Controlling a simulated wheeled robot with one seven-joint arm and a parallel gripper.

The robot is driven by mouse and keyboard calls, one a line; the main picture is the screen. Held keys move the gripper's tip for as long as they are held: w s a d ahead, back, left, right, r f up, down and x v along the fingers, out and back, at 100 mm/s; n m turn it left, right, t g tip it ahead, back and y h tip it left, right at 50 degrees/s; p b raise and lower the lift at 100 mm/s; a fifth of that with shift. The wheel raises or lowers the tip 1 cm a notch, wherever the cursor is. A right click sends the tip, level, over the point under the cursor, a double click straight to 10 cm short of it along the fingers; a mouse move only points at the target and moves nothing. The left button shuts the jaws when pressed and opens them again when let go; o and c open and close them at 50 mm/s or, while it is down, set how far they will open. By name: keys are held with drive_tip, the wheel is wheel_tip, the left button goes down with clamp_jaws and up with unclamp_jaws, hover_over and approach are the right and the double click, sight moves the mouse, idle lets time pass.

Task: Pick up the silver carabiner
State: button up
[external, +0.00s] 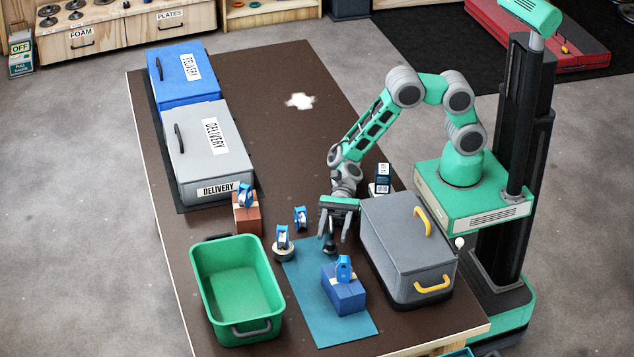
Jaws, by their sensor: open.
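My gripper (336,232) is open and points down over the far end of a teal mat (304,283), just left of a grey box with yellow handles. A small dark object (329,247) is on the mat at or just below the fingertips. I cannot tell whether it is between the fingers or what it is. I cannot make out a silver carabiner with certainty in this view; it may be too small or hidden by the gripper.
Blue pulley-like pieces stand on a blue block (345,295), a tape roll (284,253), a brick (247,217) and the table (300,217). The grey box (398,255) is close right of my gripper. A green bin (207,290) is front left; delivery boxes (207,145) stand behind. The table's back is mostly clear.

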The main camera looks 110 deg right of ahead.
sight(330, 245)
drive_tip(key=x, duration=0.7)
drive_tip(key=shift+a, duration=0.1)
drive_tip(key=shift+s, duration=0.1)
clamp_jaws()
